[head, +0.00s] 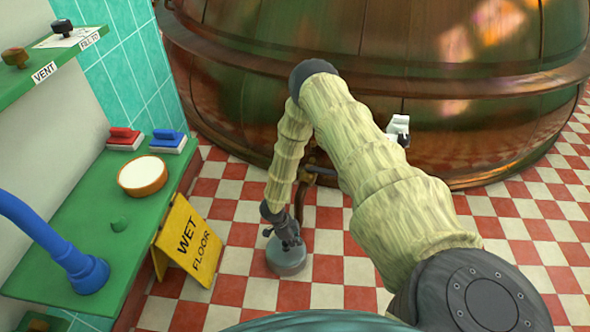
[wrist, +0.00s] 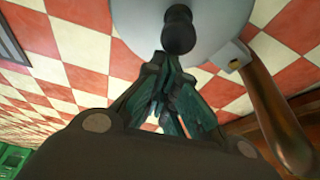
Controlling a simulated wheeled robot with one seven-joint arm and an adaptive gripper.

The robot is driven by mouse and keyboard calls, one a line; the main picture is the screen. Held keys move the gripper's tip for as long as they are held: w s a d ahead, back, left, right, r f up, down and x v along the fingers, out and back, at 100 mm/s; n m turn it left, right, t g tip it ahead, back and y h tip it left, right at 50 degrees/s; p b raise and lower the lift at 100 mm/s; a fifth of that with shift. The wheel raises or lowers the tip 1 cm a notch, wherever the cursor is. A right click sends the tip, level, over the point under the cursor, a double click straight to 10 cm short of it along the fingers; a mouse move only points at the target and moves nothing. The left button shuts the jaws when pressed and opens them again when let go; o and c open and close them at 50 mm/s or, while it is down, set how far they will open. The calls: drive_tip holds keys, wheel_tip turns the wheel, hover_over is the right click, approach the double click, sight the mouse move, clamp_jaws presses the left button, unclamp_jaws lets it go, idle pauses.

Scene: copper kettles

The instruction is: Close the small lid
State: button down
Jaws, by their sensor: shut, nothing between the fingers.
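The small lid (head: 287,262) is a round grey disc low in front of the copper kettle, below my gripper (head: 289,240). In the wrist view the lid (wrist: 215,25) fills the top middle, with a dark round knob (wrist: 179,30) on it. A hinge bracket (wrist: 234,56) joins its edge to a copper pipe (wrist: 275,110). My gripper (wrist: 168,62) is shut and empty, its fingertips just below the knob in that view. I cannot tell whether they touch the lid. My arm hides part of the pipe in the head view, and how far the lid stands open is unclear.
The large copper kettle (head: 400,60) fills the back. A yellow wet-floor sign (head: 189,240) stands left of the lid. The green shelf (head: 75,215) holds a white-topped round tub (head: 142,175), brushes and a blue pipe (head: 50,245). Checkered floor (head: 330,270) is clear around the lid.

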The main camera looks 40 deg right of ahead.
drive_tip(key=shift+d, duration=0.1)
idle(0.5)
drive_tip(key=shift+s+d, duration=0.2)
drive_tip(key=shift+s+d+r+p, duration=0.35)
drive_tip(key=shift+s+d, duration=0.15)
drive_tip(key=shift+d, duration=0.15)
drive_tip(key=shift+s+d+r+p, duration=0.3)
drive_tip(key=shift+s+d, duration=0.15)
drive_tip(key=shift+d, duration=0.15)
drive_tip(key=p+v, duration=0.1)
drive_tip(key=v, duration=0.8)
drive_tip(key=shift+p, duration=0.4)
drive_tip(key=shift+a+f, duration=0.1)
